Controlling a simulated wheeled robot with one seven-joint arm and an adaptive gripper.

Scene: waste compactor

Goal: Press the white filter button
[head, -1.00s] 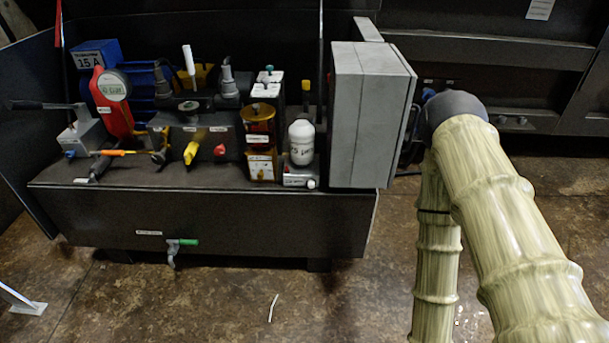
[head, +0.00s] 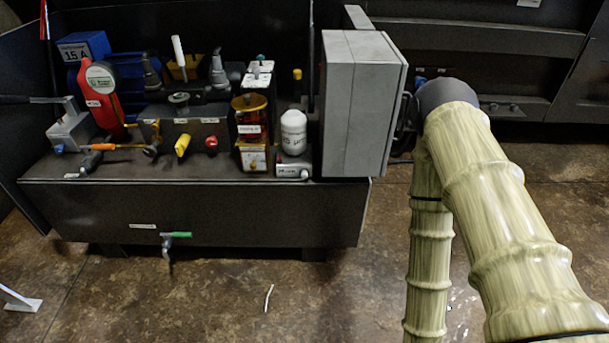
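A white filter canister (head: 293,133) stands upright on a small grey block (head: 288,168) at the right end of the black tank's top. A small white round button (head: 305,174) sits on the front right of that block. Nothing touches the button or covers it. My gripper does not show in the head view.
A grey box cabinet (head: 350,110) stands close to the right of the filter. An amber reservoir (head: 251,120) stands to its left. A red knob (head: 212,144) and a yellow handle (head: 182,145) are further left. The floor (head: 330,290) in front looks mostly clear.

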